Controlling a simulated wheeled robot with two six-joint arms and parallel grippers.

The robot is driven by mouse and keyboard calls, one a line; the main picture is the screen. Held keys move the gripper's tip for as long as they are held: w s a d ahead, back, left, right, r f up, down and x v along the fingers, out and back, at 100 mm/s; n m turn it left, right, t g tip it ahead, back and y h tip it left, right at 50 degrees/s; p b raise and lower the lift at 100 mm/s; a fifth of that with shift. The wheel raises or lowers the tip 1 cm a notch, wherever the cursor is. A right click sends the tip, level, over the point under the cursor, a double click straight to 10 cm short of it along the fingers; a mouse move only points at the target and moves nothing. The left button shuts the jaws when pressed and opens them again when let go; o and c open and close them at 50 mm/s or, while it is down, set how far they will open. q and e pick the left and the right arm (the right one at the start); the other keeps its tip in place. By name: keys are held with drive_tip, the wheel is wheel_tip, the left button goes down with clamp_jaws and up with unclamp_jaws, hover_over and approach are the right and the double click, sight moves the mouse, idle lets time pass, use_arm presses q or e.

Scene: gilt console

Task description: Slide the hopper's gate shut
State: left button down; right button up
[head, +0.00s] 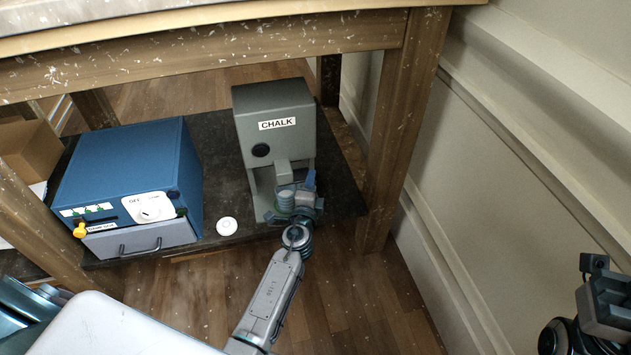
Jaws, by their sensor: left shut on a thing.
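The hopper (272,110) is a grey box labelled CHALK with a dark round spot on its front. It stands on the dark lower shelf under the table. A grey spout-like piece (281,172) juts from its lower front. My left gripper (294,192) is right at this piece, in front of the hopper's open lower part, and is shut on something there. It hides what it holds, likely the gate, and I cannot tell how far the gate is open. My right gripper (606,298) is at the lower right edge, away from the hopper, its jaws unclear.
A blue box (130,175) with a white dial and a grey drawer stands left of the hopper. A small white disc (227,226) lies between them. A wooden table leg (396,130) is close on the right, before the panelled wall. The tabletop edge overhangs above.

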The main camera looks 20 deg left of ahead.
use_arm(q)
drive_tip(key=c, duration=1.5)
unclamp_jaws()
drive_tip(key=shift+a+f, duration=0.1)
drive_tip(key=shift+c, duration=0.2)
drive_tip(key=o, duration=0.4)
drive_tip(key=shift+s+a, duration=0.1)
drive_tip(key=shift+c, duration=0.2)
drive_tip(key=s+d, duration=0.2)
drive_tip(key=s, duration=0.8)
drive_tip(key=shift+s+b, duration=0.3)
drive_tip(key=shift+b, duration=0.15)
drive_tip(key=shift+d, duration=0.1)
